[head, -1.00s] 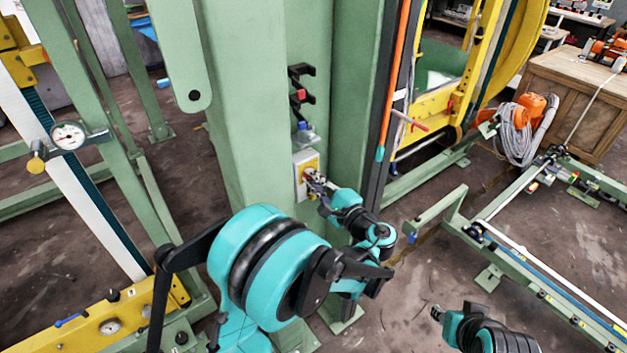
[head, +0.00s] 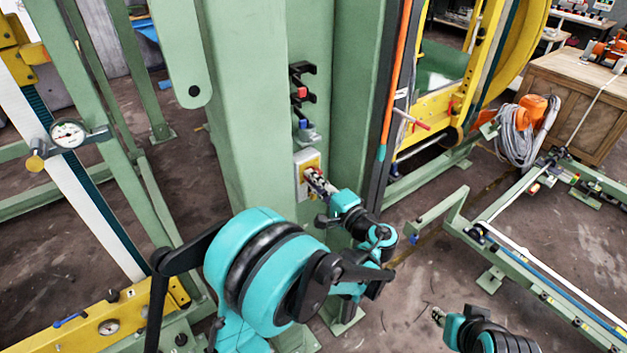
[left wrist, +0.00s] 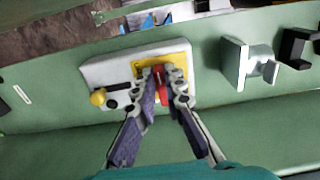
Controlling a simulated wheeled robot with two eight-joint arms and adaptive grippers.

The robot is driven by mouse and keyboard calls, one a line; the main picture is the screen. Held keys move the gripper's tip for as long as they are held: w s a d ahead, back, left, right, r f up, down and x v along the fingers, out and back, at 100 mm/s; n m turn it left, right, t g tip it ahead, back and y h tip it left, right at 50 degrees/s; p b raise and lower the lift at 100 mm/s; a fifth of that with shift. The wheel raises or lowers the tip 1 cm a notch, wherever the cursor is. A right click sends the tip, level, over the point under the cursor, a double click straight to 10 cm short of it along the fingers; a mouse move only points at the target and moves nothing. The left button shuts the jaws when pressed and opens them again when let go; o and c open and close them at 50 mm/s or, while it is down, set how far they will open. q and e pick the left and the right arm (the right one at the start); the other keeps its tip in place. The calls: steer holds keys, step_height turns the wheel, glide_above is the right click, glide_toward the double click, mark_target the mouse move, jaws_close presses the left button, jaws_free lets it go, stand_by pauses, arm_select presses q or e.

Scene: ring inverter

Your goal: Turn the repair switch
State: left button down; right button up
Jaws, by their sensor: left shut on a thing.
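The repair switch is a red knob (left wrist: 160,88) on a yellow plate (left wrist: 146,61) of a pale box (left wrist: 104,70), fixed to the green column. In the head view the box (head: 299,181) shows on the column, and the knob is hidden there by my gripper. My left gripper (head: 311,174) reaches it from the right. In the left wrist view my left gripper (left wrist: 161,78) has one finger on each side of the red knob and is shut on it. My right gripper (head: 437,315) is at the lower right, away from the switch; its fingers are too small to read.
A black bracket with a red part (head: 301,91) sits on the column above the box. A yellow-tipped lever (left wrist: 98,98) is beside the knob. A green frame with rails (head: 545,275) lies on the right, near a wooden crate (head: 570,98).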

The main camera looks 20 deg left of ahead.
arm_select(q)
steer(key=c, duration=1.6)
jaws_free()
steer(key=v, duration=1.2)
